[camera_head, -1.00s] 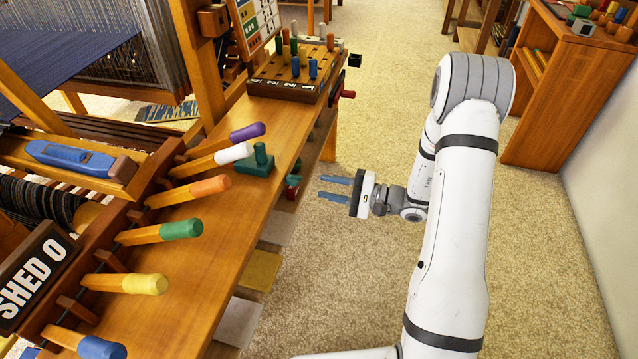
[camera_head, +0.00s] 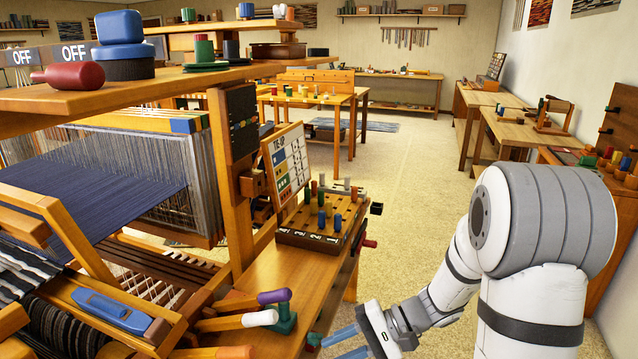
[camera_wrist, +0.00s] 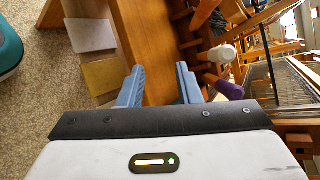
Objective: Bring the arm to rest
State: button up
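My gripper (camera_head: 346,342) shows at the bottom of the head view, beside the right edge of the loom's wooden side shelf. Its two blue fingers are apart, and nothing is between them. In the wrist view the open fingers (camera_wrist: 160,86) also stand apart, with the shelf's wooden surface (camera_wrist: 150,40) beyond them. My white arm reaches in from the right of the head view. The fingers touch nothing that I can make out.
The loom with blue cloth (camera_head: 95,195) fills the left. Colored-handled levers, including a purple one (camera_head: 274,296), stick out near my gripper. A peg block (camera_head: 312,238) sits on the shelf. Carpeted floor (camera_head: 415,165) is open beyond; benches line the right wall.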

jog(key=s+d+r+n+h+p, duration=0.2)
jog(key=s+r+h+p, duration=0.4)
jog(key=r, duration=0.6)
jog(key=shift+s+d+g+h+p, duration=0.35)
jog(key=shift+s+d+p, duration=0.35)
jog(key=shift+s, duration=0.35)
jog(key=shift+o, duration=0.2)
jog(key=s+d+r+n+t+h+p, duration=0.1)
jog(key=s+d+r+t+h+p, duration=0.2)
jog(key=r, duration=0.9)
jog(key=d+t+h+p, duration=0.1)
jog(key=d+h+p, duration=0.2)
jog(key=d+p, duration=0.1)
jog(key=shift+n+t, duration=0.3)
jog(key=shift+t, duration=0.05)
jog(key=shift+o, duration=0.8)
jog(key=shift+s+d+r, duration=0.1)
jog(key=shift+d+r, duration=0.1)
jog(key=shift+c, duration=0.4)
